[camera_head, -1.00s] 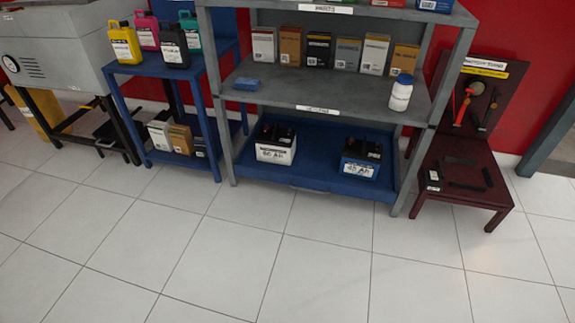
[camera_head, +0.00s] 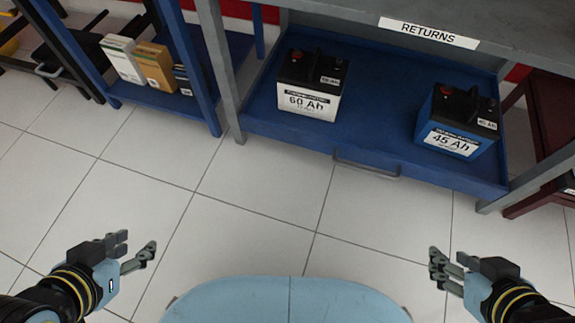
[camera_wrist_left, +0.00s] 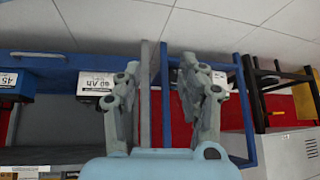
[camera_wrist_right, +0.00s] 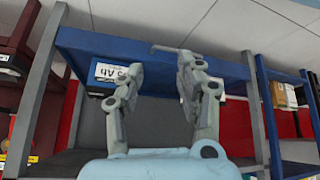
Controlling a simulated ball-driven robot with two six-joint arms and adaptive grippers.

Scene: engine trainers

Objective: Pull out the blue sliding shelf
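The blue sliding shelf (camera_head: 290,125) is the low tray at the bottom of the grey rack, with a grey bar handle (camera_head: 366,168) on its front edge. A white 60 Ah battery (camera_head: 308,101) and a blue 45 Ah battery (camera_head: 457,140) stand on it. My left gripper (camera_head: 138,248) is open and empty over the floor at the lower left, well apart from the shelf. My right gripper (camera_head: 440,268) is at the lower right, also apart from the shelf; its fingers show parted and empty in the right wrist view (camera_wrist_right: 158,85).
A grey shelf board with a RETURNS label (camera_head: 428,32) lies above the tray. Grey rack legs (camera_head: 222,85) stand at its sides. A blue cart (camera_head: 185,60) with boxes stands to the left, dark red furniture (camera_head: 545,120) to the right. Tiled floor before the shelf is clear.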

